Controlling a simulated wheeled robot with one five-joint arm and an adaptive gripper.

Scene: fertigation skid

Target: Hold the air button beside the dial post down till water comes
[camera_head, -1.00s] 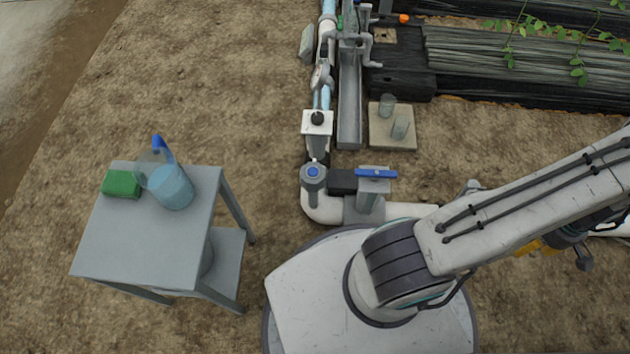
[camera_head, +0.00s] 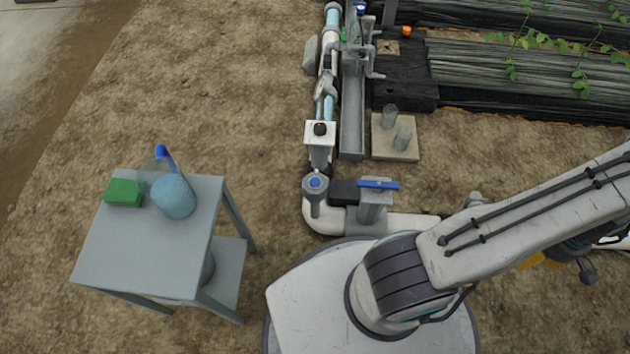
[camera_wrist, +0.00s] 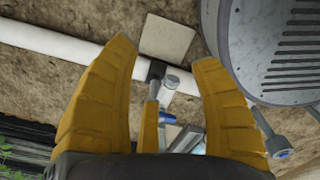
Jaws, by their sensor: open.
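In the head view, a grey upright fitting with a round blue top (camera_head: 315,183) stands on the white pipe elbow; it looks like the air button. Just behind it is a white square-topped post with a black knob (camera_head: 320,129), perhaps the dial post; no dial face shows. My gripper is far to the right of both in the head view, mostly hidden by my arm. In the wrist view my gripper (camera_wrist: 163,54) has its yellow fingers spread and empty, pointing over the white pipe and grey fittings. I cannot tell the button for sure in the wrist view.
A blue-handled valve (camera_head: 378,184) stands right of the blue-topped fitting. A grey table (camera_head: 140,245) at left bears a water jug (camera_head: 173,195) and a green block (camera_head: 124,192). A grey channel (camera_head: 351,115) and a slab with two cylinders (camera_head: 394,154) lie behind. Bare soil separates table and pipe.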

